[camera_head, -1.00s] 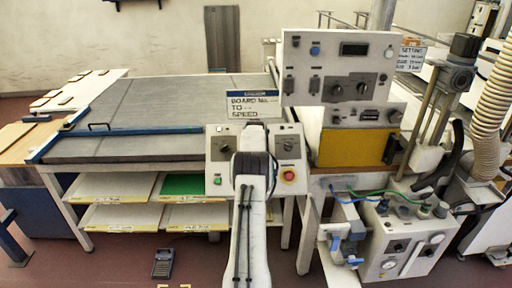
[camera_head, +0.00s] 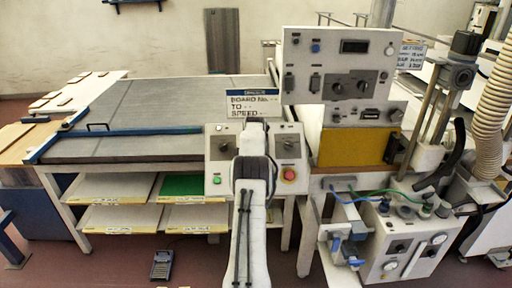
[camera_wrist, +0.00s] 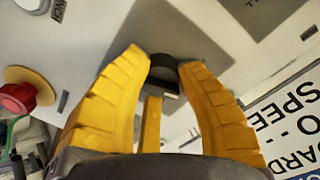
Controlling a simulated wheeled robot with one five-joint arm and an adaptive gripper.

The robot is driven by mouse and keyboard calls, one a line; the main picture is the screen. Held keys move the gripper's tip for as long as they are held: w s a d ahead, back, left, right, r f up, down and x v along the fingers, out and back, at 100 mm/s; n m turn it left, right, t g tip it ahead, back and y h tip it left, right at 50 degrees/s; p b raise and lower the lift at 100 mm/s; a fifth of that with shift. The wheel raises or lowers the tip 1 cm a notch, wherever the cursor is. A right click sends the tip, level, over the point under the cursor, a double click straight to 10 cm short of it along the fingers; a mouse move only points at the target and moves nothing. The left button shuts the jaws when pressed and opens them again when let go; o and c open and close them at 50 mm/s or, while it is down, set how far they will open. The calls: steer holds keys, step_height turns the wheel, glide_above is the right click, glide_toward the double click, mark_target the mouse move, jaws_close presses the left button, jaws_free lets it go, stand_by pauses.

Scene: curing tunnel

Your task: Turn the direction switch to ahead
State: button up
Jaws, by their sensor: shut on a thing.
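In the wrist view, the two yellow fingers of my gripper (camera_wrist: 165,62) sit on either side of a small black switch (camera_wrist: 162,72) on a grey plate. They are shut on it. The switch's label and pointer are not readable, so I cannot tell its setting. In the head view, my arm stands in front of the white control box (camera_head: 213,167) below the sign and hides the fingers and the held switch. Dark knobs show at the left (camera_head: 224,148) and right (camera_head: 289,145) of that box.
A red stop button (camera_head: 289,174) on the box shows close beside my gripper in the wrist view (camera_wrist: 18,97). A green button (camera_head: 217,180) is at lower left. The sign (camera_head: 253,104) stands above the box. A larger panel (camera_head: 338,68) rises at right. The belt (camera_head: 150,105) lies left.

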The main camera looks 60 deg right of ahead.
steer(key=m, duration=0.3)
steer(key=m+p, duration=0.1)
steer(key=shift+d+r+m, duration=0.1)
steer(key=shift+r+m, duration=0.2)
steer(key=shift+m, duration=0.1)
jaws_close()
steer(key=o, duration=0.7)
jaws_free()
steer(key=o, duration=0.5)
steer(key=shift+f, duration=0.25)
steer(key=v, duration=1.2)
steer(key=shift+w, duration=0.1)
